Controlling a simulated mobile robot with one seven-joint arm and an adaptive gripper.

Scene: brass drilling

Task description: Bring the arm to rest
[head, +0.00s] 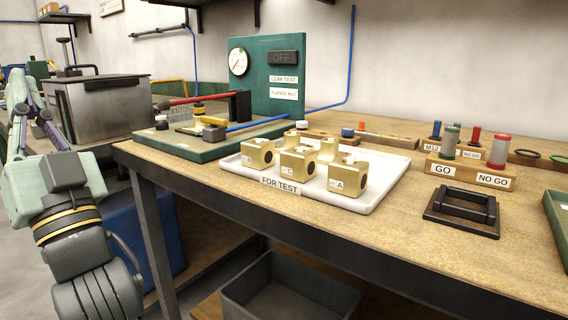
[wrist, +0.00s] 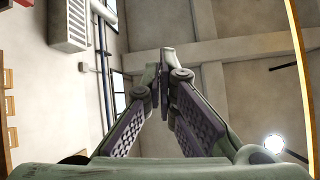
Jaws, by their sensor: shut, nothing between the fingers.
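My gripper (wrist: 163,78) shows in the wrist view with its two fingers brought together at the tips and nothing between them. The fingers point up toward the ceiling and the upper wall. In the head view my arm stands at the far left, in front of the workbench (head: 470,262) and clear of its edge. My gripper touches none of the things on the bench.
A white tray (head: 372,200) labelled FOR TEST holds several brass blocks. Behind it stands a green leak test panel (head: 262,95) reading OFF. GO and NO GO gauges stand in a wooden block (head: 460,174). A grey bin (head: 285,300) sits below. A metal tank (head: 105,105) stands behind my arm.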

